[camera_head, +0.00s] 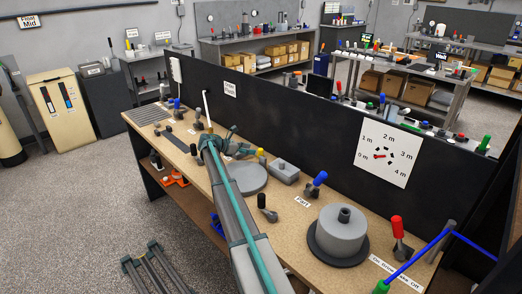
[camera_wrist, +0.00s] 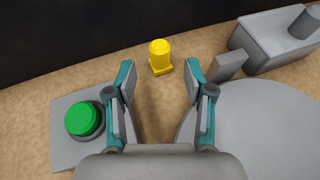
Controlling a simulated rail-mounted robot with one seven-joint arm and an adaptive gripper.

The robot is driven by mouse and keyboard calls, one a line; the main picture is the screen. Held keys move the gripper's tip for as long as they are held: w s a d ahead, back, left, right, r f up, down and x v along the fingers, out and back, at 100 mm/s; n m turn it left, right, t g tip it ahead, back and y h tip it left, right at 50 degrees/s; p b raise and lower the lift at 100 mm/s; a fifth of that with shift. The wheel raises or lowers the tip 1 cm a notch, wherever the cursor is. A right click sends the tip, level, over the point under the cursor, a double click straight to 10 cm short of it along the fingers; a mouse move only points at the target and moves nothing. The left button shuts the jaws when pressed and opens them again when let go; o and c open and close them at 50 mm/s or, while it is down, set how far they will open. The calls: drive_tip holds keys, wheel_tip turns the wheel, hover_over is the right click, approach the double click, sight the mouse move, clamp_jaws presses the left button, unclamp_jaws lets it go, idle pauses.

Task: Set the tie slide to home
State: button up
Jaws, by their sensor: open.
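My gripper (camera_wrist: 160,84) is open and empty over the bench, its two fingers apart. A yellow knob (camera_wrist: 160,55) on a small yellow base stands just beyond the gap between the fingertips. It also shows in the head view (camera_head: 261,153), beside my wrist. No readable label marks the tie slide, so I cannot tell whether the yellow knob belongs to it. In the head view my arm and wrist hide part of the bench around the gripper (camera_head: 229,134).
A green button (camera_wrist: 83,119) sits on a grey plate left of my gripper. A grey disc (camera_wrist: 255,125) and a grey box (camera_wrist: 268,42) are at the right. A black panel (camera_head: 300,122) rises behind the bench. A large grey reel (camera_head: 341,232) stands further right.

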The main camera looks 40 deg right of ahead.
sight(260, 149)
drive_tip(key=p+x, duration=0.1)
drive_tip(key=x, duration=0.6)
drive_tip(key=shift+p, duration=0.3)
clamp_jaws()
